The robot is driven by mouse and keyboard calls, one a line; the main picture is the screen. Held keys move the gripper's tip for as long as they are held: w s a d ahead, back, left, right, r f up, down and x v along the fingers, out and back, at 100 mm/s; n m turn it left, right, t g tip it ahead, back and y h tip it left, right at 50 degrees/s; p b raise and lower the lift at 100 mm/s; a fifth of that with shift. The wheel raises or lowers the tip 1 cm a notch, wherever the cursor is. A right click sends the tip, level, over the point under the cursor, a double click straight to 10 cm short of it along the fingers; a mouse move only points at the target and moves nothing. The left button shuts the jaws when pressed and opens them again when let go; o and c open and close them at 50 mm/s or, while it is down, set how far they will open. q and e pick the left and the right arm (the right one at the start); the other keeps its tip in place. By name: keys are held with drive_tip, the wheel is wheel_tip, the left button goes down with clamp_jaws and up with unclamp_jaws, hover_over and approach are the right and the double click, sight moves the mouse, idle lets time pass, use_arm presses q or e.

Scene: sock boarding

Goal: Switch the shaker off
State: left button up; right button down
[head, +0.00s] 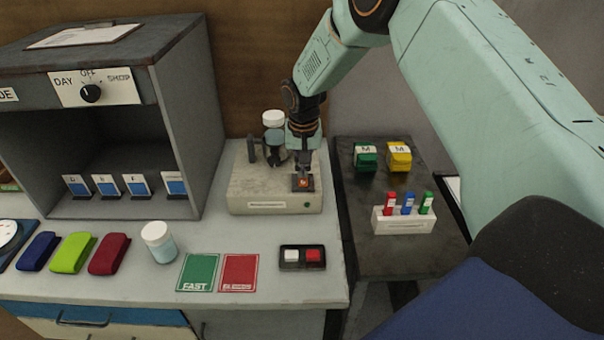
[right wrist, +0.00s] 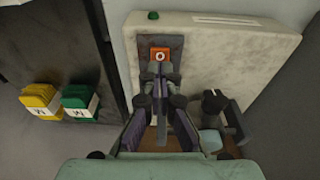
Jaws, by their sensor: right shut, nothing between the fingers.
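The shaker (head: 262,196) is a cream box on the bench with a dark clamp holding a white-capped bottle (head: 273,122). Its orange rocker switch (head: 303,183) sits on a dark plate at the right of its top. My right gripper (head: 303,172) is shut and empty, pointing down at the switch. In the right wrist view the switch (right wrist: 161,55) shows just beyond the shut fingertips (right wrist: 158,68); I cannot tell whether they touch it. A small green dot (head: 307,205) shows on the shaker's front. My left gripper is not in view.
A cabinet with a dial (head: 91,93) stands left.

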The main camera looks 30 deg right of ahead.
sight(303, 183)
wheel_tip(303, 183, up, 5)
drive_tip(key=p, duration=0.4)
drive_tip(key=shift+f, duration=0.1)
idle(0.4)
